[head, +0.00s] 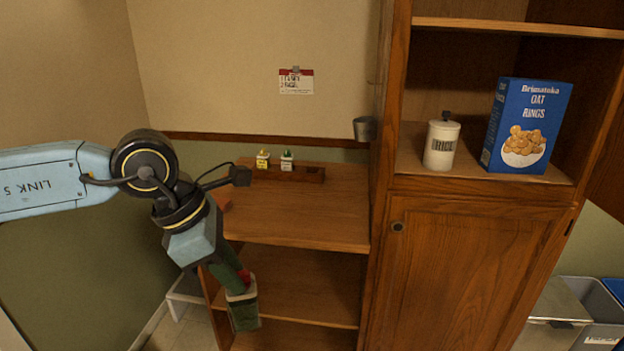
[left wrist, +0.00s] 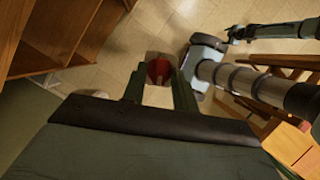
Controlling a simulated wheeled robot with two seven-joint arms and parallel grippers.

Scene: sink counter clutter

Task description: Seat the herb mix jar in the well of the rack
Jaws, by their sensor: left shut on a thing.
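My left gripper (head: 242,300) points down in front of the wooden shelf unit, below its top board. It is shut on a small jar with a red part (head: 244,277), which I take to be the herb mix jar. The fingers hide most of it and no label can be read. In the left wrist view the red end of the jar (left wrist: 159,70) shows between the fingertips, above the floor. The wooden rack (head: 262,173) stands at the back of the top board. It holds a yellow jar (head: 263,161) and a green-and-white jar (head: 287,162). A dark empty well (head: 312,171) shows at its right.
The top board (head: 310,215) is clear in front of the rack. A tall cabinet (head: 470,270) bounds it at the right, with a rice canister (head: 441,146) and a cereal box (head: 527,125) inside. A grey cup (head: 364,128) hangs on the cabinet's side.

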